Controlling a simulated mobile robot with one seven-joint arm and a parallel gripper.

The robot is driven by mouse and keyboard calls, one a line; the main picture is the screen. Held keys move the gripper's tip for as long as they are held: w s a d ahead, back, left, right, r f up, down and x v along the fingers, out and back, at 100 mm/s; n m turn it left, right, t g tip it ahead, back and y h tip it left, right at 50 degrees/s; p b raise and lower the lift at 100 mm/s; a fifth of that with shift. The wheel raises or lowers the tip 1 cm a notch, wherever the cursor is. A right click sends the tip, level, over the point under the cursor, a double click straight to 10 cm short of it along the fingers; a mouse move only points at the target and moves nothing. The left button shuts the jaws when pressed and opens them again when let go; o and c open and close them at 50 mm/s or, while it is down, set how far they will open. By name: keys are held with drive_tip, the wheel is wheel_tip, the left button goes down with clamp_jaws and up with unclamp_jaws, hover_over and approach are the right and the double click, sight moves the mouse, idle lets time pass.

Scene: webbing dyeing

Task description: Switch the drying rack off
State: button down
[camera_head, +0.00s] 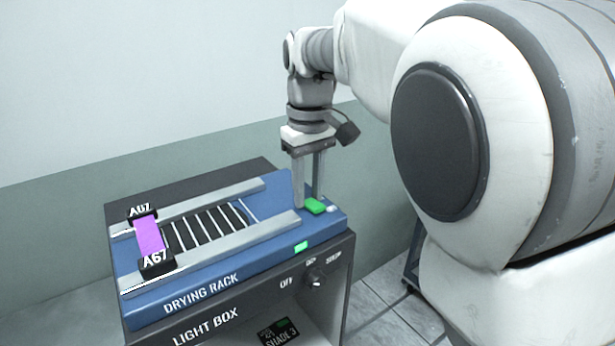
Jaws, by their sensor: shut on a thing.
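The blue drying rack (200,288) lies on top of the dark light box, its name printed on the front face. A green switch piece (315,206) sits at the rack's right end. My gripper (308,203) points straight down there, its two fingers a little apart and shut on the switch piece; the fingertips are partly hidden behind it. A small green lamp (301,247) glows on the rack's front face. A purple webbing strip (149,236) lies across the rack's left end between two dark clips marked A67.
The light box (240,325) has a knob (315,281) on its front with printed positions, and an open recess holding a dark card (279,333) marked SHADE 3. Two grey rails (245,240) run along the rack. A wall stands behind; tiled floor lies at right.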

drive_tip(key=shift+s+d+f+t+y+b, duration=0.15)
drive_tip(key=shift+f+t+y+b, duration=0.2)
drive_tip(key=shift+b, duration=0.75)
drive_tip(key=b, duration=0.1)
drive_tip(key=t+y+b, duration=0.1)
drive_tip(key=b, duration=0.1)
drive_tip(key=shift+s+d+r+t, duration=0.1)
drive_tip(key=shift+s+r+t, duration=0.1)
drive_tip(key=shift+t, duration=0.05)
drive_tip(key=shift+r+t+y+b, duration=0.25)
drive_tip(key=shift+t+b, duration=0.15)
drive_tip(key=shift+b, duration=0.25)
drive_tip(key=shift+r, duration=0.1)
drive_tip(key=c, duration=0.6)
unclamp_jaws()
drive_tip(key=p+v, duration=0.2)
drive_tip(key=v, duration=1.5)
drive_tip(key=shift+r, duration=0.2)
